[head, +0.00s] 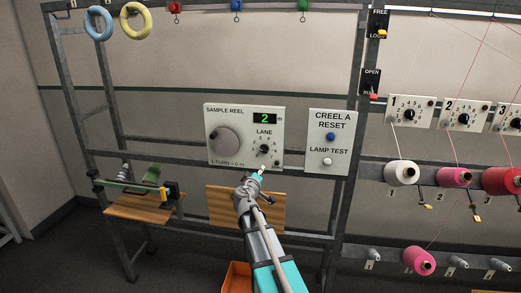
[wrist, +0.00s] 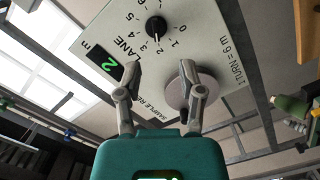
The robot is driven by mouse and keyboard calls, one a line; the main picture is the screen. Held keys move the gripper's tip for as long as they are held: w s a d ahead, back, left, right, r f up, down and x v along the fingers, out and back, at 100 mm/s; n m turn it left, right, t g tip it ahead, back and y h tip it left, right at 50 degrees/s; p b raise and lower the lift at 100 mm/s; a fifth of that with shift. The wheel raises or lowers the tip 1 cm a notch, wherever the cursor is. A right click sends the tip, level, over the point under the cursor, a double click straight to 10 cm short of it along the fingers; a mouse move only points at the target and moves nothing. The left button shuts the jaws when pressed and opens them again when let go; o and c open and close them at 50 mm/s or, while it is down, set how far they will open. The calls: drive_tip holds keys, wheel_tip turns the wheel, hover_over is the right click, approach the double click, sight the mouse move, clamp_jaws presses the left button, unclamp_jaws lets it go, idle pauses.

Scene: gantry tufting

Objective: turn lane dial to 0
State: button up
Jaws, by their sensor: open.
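The lane dial (head: 264,149) is a small black knob at the lower right of the white sample reel panel (head: 232,118). In the wrist view the dial (wrist: 156,25) has numbers 0 to 5 around it, and its white mark appears to point at 2. The green display (head: 265,119) above it reads 2. My gripper (head: 258,173) is just below the dial in the head view. In the wrist view my gripper (wrist: 160,76) has its fingers spread, empty and apart from the dial.
A large grey reel knob (head: 224,141) is left of the dial; in the wrist view it is close by my right-hand finger. The Creel A reset panel (head: 330,140) stands to the right. Numbered dials and yarn cones (head: 402,172) are farther right. A wooden board (head: 220,203) is below.

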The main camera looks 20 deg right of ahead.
sight(263, 151)
drive_tip(key=shift+w+a+r+n+t+y, duration=0.15)
drive_tip(key=shift+w+r+n+t+y, duration=0.25)
drive_tip(key=shift+w+r+n+t, duration=0.3)
drive_tip(key=shift+w+r, duration=0.1)
drive_tip(key=shift+w, duration=0.05)
drive_tip(key=x, duration=1.3)
drive_tip(key=shift+w+d, duration=0.2)
drive_tip(key=shift+d, duration=0.15)
clamp_jaws()
drive_tip(key=shift+a, duration=0.35)
drive_tip(key=shift+d, duration=0.25)
